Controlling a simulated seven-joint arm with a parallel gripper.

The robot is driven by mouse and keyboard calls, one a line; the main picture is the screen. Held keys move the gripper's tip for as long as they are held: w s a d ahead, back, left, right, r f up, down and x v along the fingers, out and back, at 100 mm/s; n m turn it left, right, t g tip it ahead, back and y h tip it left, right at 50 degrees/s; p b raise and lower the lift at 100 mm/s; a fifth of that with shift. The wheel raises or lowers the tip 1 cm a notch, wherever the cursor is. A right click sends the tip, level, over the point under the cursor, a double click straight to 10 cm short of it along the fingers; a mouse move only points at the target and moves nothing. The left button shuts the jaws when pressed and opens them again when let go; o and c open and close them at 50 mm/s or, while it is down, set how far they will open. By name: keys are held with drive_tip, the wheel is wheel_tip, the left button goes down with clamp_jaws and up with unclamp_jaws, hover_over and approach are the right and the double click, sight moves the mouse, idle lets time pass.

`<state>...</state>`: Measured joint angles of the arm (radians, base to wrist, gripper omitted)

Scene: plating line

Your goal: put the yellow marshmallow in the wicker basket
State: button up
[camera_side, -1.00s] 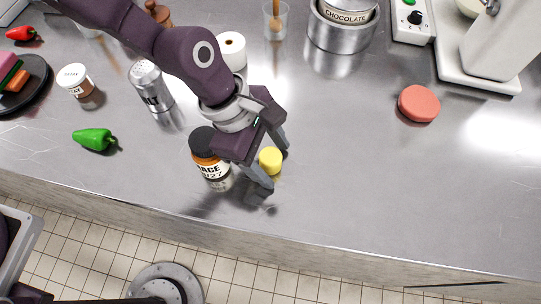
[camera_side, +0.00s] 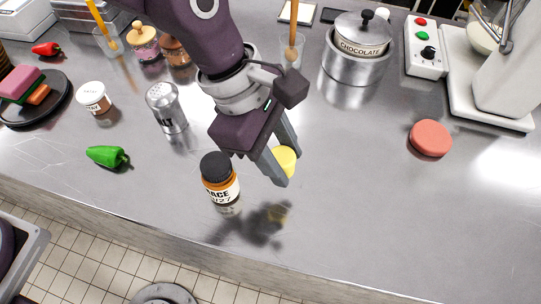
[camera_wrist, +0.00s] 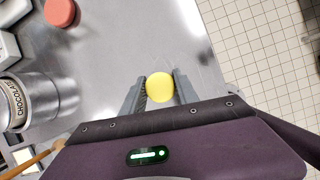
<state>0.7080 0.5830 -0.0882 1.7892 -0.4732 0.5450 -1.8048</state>
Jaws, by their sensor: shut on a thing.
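The yellow marshmallow (camera_side: 284,160) is a short yellow cylinder held between the fingers of my gripper (camera_side: 282,164). It is off the counter; a shadow with a yellow reflection lies below it on the steel. In the wrist view the marshmallow (camera_wrist: 160,87) sits between the two fingertips of my gripper (camera_wrist: 159,90), which is shut on it. No wicker basket can be made out for sure in either view.
A brown jar with a black lid (camera_side: 220,180) stands just left of my gripper. A chocolate pot (camera_side: 358,60) and pink disc (camera_side: 430,138) stand right. The front right counter is clear.

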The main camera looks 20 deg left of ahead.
sight(283, 156)
wheel_tip(283, 156, up, 13)
drive_tip(key=w+a+n+t, duration=0.2)
drive_tip(key=w+a+n, duration=0.5)
drive_tip(key=w+a, duration=1)
drive_tip(key=w+a+n+t+y, duration=0.15)
drive_tip(key=w+a+n, duration=0.35)
drive_tip(key=a, duration=0.8)
drive_tip(key=w+a+n+t+y, duration=0.1)
drive_tip(key=w+a+n+y, duration=0.1)
drive_tip(key=w+a, duration=0.8)
drive_tip(key=s+a+n+y, duration=0.1)
drive_tip(key=s+a+n, duration=0.2)
drive_tip(key=a, duration=1)
drive_tip(key=s+a+n+y, duration=0.1)
drive_tip(key=s+a+n, duration=0.2)
drive_tip(key=a, duration=1)
drive_tip(key=s+a+n+g+y, duration=0.1)
drive_tip(key=s+a+n, duration=0.3)
drive_tip(key=s+a, duration=0.65)
drive_tip(key=s+a+n+y, duration=0.1)
drive_tip(key=s+a+n, duration=0.2)
drive_tip(key=s+a, duration=0.75)
drive_tip(key=s+x, duration=0.1)
drive_tip(key=x, duration=0.6)
drive_tip(key=s+d+f+x, duration=0.1)
drive_tip(key=x, duration=0.6)
drive_tip(key=s+d+x, duration=0.1)
drive_tip(key=x, duration=0.6)
drive_tip(key=shift+f, duration=0.4)
